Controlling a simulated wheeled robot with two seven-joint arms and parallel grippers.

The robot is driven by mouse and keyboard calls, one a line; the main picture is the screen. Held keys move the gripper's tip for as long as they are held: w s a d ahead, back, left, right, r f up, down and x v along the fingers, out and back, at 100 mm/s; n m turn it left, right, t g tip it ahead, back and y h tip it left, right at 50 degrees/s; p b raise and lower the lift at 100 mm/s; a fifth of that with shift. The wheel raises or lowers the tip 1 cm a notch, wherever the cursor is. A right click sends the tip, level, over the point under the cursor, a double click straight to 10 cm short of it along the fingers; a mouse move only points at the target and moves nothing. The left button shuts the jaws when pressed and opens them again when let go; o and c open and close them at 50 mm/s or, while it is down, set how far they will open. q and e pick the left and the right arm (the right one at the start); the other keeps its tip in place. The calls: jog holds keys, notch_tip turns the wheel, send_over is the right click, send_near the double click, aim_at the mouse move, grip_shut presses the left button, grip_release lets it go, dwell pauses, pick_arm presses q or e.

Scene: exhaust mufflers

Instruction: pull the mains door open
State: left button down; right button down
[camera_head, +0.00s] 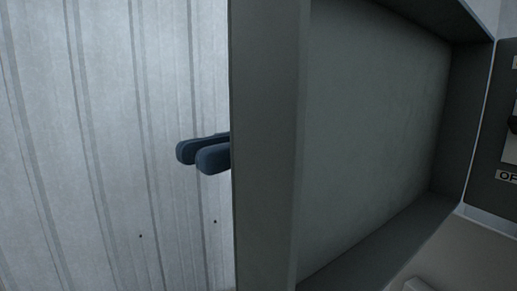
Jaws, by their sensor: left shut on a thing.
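The mains door (265,150) is a grey metal door with a folded rim, standing open across the middle of the head view. Its recessed inner face (375,135) is turned towards me. My left gripper (194,156) shows as two dark blue rounded fingers, close together, sticking out to the left past the door's free edge. The rest of that gripper is hidden behind the door. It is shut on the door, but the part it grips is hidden. My right gripper is not in view.
At the right edge is a dark switch panel (483,185) with a partly cut-off label reading "OF". A pale corrugated wall (110,130) fills the left side. A small light-coloured block (418,285) shows at the bottom right.

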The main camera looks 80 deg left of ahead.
pick_arm(q)
jog(key=shift+a, duration=0.15)
jog(key=c, duration=1.1)
grip_release()
jog(key=shift+w, duration=0.2)
